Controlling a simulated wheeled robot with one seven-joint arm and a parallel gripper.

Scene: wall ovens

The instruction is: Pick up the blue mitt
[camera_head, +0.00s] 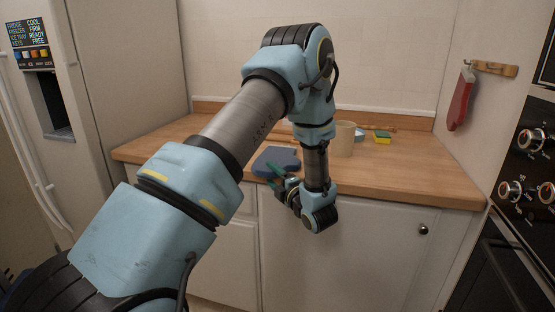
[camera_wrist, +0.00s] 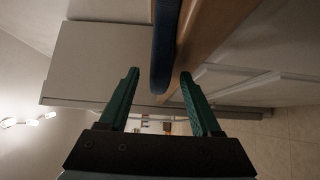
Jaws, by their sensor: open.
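The blue mitt (camera_head: 277,157) lies flat on the wooden counter near its front edge. My gripper (camera_head: 272,177) is in front of that edge, its green fingers pointing at the mitt. In the wrist view, the mitt (camera_wrist: 165,40) shows edge-on as a dark blue strip. Its near end reaches between the two fingertips of my gripper (camera_wrist: 159,80), closer to the right finger. The fingers are apart and not closed on it. I cannot tell whether either finger touches it. My arm partly covers the counter in the head view.
The wooden counter (camera_head: 400,178) has a beige canister (camera_head: 343,139) and a yellow-green sponge (camera_head: 382,138) behind my wrist. A red mitt (camera_head: 461,100) hangs on the right wall, by the ovens (camera_head: 528,180). A fridge (camera_head: 125,70) stands left. White cabinet doors (camera_head: 360,250) are below.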

